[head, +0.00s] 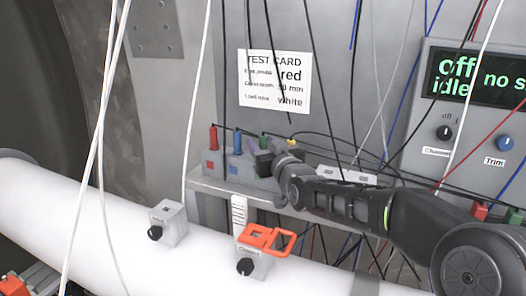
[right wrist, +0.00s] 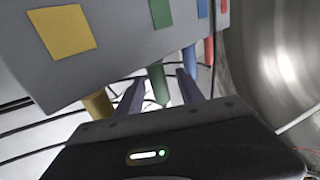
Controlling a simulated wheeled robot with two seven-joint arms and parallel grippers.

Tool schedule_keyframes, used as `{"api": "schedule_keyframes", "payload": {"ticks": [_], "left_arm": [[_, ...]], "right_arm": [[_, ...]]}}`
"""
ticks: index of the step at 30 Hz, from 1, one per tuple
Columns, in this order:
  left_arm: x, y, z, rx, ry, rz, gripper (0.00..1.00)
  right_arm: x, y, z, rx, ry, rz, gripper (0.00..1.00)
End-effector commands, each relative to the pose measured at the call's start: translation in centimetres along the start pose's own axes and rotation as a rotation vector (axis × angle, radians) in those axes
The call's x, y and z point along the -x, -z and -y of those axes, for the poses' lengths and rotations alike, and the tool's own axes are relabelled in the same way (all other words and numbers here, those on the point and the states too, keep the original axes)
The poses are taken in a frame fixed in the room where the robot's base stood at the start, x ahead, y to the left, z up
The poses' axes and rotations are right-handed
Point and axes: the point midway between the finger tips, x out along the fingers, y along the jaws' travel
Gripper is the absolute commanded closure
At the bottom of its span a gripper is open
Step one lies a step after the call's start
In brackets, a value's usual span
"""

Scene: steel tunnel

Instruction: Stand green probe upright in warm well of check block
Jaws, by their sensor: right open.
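The green probe (right wrist: 159,84) stands in a grey rack (right wrist: 110,60) beside a green square, in the right wrist view. My right gripper (right wrist: 160,92) is open, with one finger on each side of the green probe; I cannot tell whether they touch it. In the head view the right gripper (head: 266,160) is at the right part of the rack (head: 213,166) and hides much of it. A pale block with dark openings (head: 347,175) lies on the shelf behind my right arm; it may be the check block, but its well labels are unreadable. My left gripper is not in view.
Blue (right wrist: 190,60) and yellow (right wrist: 98,104) probes flank the green one; a red probe (head: 213,139) stands at the rack's left end. Hanging cables cross the space. A thick white pipe (head: 120,225) with clamped fittings runs in front of the shelf (head: 215,187).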

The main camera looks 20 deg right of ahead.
Motion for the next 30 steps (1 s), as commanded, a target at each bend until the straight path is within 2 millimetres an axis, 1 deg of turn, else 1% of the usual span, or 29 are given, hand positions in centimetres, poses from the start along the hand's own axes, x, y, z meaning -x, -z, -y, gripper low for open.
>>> {"api": "schedule_keyframes", "payload": {"ticks": [14, 30], "left_arm": [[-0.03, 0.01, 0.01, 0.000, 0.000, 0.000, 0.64], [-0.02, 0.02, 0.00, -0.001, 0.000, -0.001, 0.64]], "right_arm": [[0.05, 0.00, -0.02, 0.000, 0.000, 0.000, 0.55], [0.05, 0.01, -0.03, 0.000, 0.000, 0.000, 0.99]]}}
